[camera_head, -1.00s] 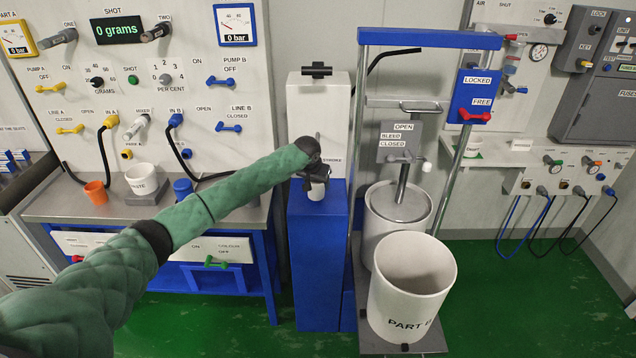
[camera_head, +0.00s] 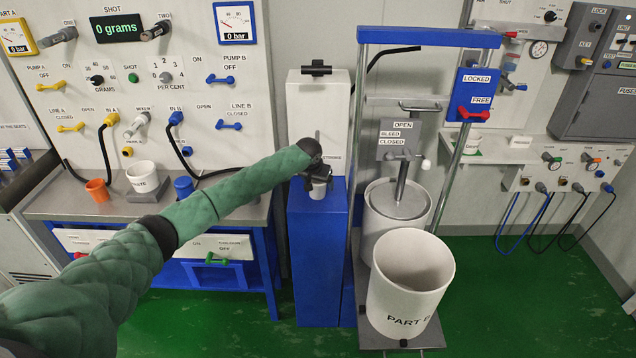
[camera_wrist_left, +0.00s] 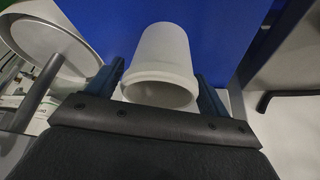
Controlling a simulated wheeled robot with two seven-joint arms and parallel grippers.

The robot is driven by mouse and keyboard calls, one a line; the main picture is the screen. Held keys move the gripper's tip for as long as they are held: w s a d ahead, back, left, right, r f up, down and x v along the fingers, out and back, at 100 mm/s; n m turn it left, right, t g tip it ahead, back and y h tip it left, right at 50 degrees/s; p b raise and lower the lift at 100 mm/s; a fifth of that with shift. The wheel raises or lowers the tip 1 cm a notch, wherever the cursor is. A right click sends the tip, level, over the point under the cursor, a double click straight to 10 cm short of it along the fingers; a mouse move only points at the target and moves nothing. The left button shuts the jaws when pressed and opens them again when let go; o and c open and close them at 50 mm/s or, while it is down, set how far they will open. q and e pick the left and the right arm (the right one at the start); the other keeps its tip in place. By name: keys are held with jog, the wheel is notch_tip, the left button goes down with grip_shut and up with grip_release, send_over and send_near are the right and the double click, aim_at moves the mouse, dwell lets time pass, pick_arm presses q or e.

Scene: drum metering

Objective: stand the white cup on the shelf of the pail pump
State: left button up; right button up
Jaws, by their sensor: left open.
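The white cup (camera_head: 319,190) is at the top of the blue stand (camera_head: 318,255), below my left gripper (camera_head: 318,176). In the left wrist view the cup (camera_wrist_left: 163,58) sits between the two fingers of my left gripper (camera_wrist_left: 160,88), with its rim towards the camera and blue behind it. The fingers are open, with a narrow gap beside the cup on each side. The cup looks to be standing on the stand's top, but the gripper partly hides it. My right gripper is not in view.
A white panel (camera_head: 319,100) rises behind the stand. To its right are the PART B pail (camera_head: 408,285), a second pail (camera_head: 385,235) and a blue-topped frame (camera_head: 430,38). At left, a bench (camera_head: 60,205) carries an orange cup (camera_head: 97,191) and a labelled white cup (camera_head: 142,176).

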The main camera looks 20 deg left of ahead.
pick_arm(q)
jog(key=shift+r, duration=0.1)
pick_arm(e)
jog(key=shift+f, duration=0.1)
